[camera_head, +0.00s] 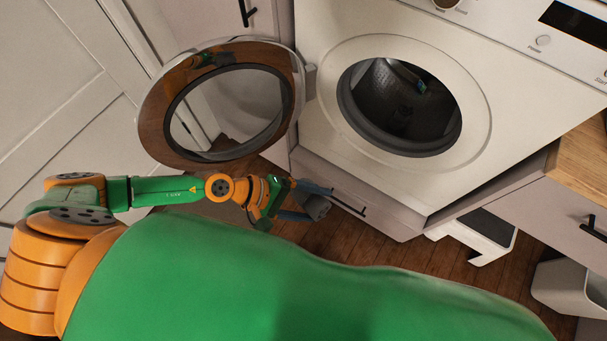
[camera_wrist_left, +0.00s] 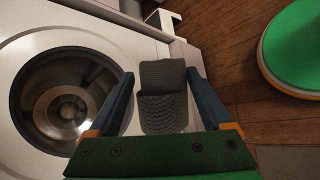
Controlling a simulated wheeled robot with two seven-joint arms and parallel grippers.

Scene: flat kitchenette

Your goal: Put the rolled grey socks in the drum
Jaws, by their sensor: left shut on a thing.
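My left gripper (camera_head: 300,200) is shut on the rolled grey socks (camera_head: 316,206) and holds them in the air in front of the washing machine, below the level of its opening. In the left wrist view the socks (camera_wrist_left: 163,97) sit between the two blue fingers of the left gripper (camera_wrist_left: 165,90). The drum (camera_head: 398,100) is open to view through the round opening, up and right of the gripper in the head view. The drum also shows at the left of the left wrist view (camera_wrist_left: 65,105). My right gripper is not in view.
The round washer door (camera_head: 151,112) stands swung open to the left of the opening. A drawer (camera_head: 345,188) with a dark handle is below the machine. A white step stool (camera_head: 480,235) and a pale bin (camera_head: 560,287) stand at the right. Some wooden floor is bare.

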